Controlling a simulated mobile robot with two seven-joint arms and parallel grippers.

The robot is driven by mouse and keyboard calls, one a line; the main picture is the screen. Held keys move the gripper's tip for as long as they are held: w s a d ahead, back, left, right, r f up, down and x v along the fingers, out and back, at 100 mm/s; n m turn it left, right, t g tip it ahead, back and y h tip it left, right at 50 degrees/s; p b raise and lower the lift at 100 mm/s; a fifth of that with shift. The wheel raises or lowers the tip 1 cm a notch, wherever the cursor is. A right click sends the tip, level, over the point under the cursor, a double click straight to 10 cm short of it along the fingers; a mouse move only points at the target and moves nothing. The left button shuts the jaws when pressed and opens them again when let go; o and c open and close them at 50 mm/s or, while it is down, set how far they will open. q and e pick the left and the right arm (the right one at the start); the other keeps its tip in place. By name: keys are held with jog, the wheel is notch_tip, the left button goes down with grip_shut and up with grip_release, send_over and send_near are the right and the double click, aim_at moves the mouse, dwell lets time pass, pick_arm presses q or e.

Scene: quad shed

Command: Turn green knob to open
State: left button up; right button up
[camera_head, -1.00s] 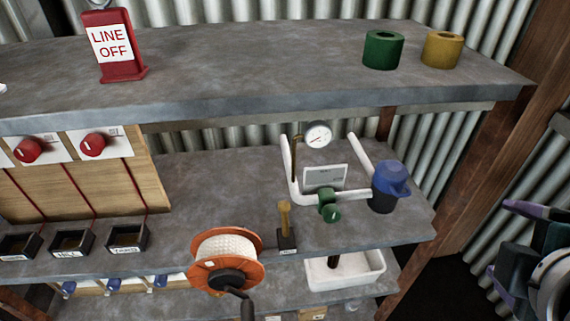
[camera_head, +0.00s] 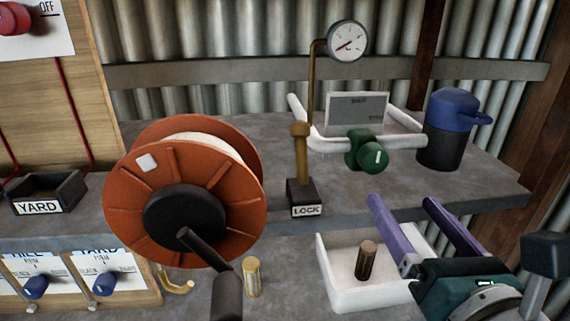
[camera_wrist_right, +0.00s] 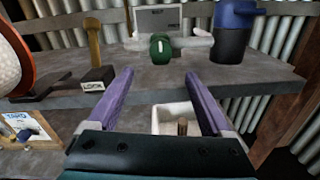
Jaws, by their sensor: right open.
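The green knob (camera_head: 374,158) sits at the front of a green valve body on the white pipe (camera_head: 410,141), on the middle shelf. A pale mark on its face stands slightly tilted from upright. It also shows in the right wrist view (camera_wrist_right: 160,48), ahead of and between my fingers. My right gripper (camera_head: 402,203) is open and empty, with purple fingers. It is in front of the shelf edge, below and short of the knob, and touches nothing. It also shows in the right wrist view (camera_wrist_right: 158,75). My left gripper is not in view.
A blue-topped dark flask (camera_head: 447,135) stands right of the knob. A brass-handled LOCK post (camera_head: 301,175) and a large orange reel (camera_head: 180,195) stand left. A gauge (camera_head: 347,41) rises behind. A white basin (camera_head: 335,292) lies below the shelf edge.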

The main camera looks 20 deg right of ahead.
aim_at(376, 165)
jog(key=x, duration=0.9)
jog(key=shift+w+d+b, duration=0.15)
jog(key=shift+w+b, duration=0.15)
jog(key=shift+b, duration=0.05)
grip_shut()
